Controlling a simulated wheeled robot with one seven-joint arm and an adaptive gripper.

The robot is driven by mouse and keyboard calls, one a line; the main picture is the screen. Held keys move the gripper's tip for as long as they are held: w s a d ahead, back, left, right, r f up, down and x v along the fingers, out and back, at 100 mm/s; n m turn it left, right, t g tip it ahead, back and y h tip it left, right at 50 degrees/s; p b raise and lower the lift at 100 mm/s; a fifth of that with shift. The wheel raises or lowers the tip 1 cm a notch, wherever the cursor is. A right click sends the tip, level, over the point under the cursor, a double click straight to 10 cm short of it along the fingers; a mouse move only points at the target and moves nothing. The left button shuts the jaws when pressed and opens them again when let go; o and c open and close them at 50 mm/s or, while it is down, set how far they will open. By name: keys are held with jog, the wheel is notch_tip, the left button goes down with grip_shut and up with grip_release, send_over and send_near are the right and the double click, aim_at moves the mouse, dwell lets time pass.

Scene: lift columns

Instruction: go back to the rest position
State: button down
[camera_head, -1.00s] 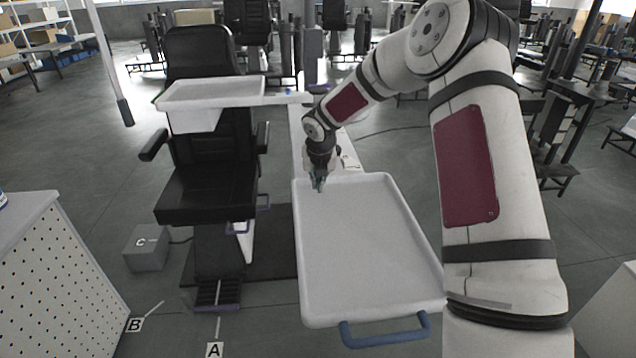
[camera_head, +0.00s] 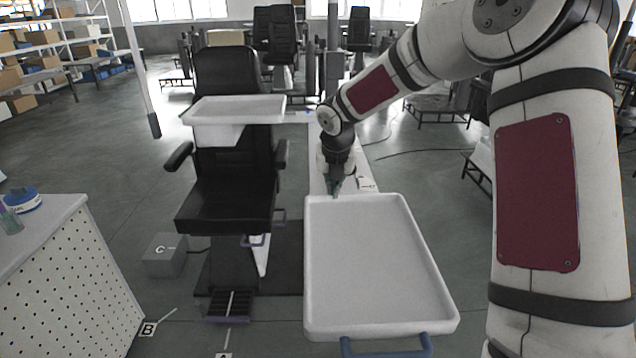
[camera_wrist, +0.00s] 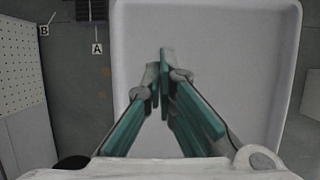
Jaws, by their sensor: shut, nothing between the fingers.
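My gripper (camera_head: 335,188) is shut and empty in the head view, at the far edge of the large white tray (camera_head: 375,265). In the wrist view, the green-padded fingers of my gripper (camera_wrist: 163,62) come together over the bare floor of the same tray (camera_wrist: 225,60). I cannot tell the exact height of the fingertips over the tray. My white arm with dark red panels fills the right side of the head view.
A black chair (camera_head: 228,195) stands left of the tray, with a smaller white tray (camera_head: 235,110) at its upper front. A perforated white cabinet (camera_head: 75,285) is at left, holding a blue-and-white round item (camera_head: 24,200). A grey box C (camera_head: 165,255) sits on the floor.

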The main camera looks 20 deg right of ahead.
jog(key=s+a+r+m+h, duration=0.1)
jog(key=s+r+m, duration=0.6)
jog(key=s+m, duration=0.15)
jog(key=s+a+r+m+h, duration=0.1)
jog(key=s+r+m, duration=0.65)
jog(key=s, duration=0.25)
jog(key=s+a+m+t+y, duration=0.1)
jog(key=s+a+m+y, duration=0.2)
jog(key=s+m, duration=1.4)
jog(key=s, duration=0.3)
jog(key=shift+r, duration=0.4)
jog(key=shift+a, duration=0.1)
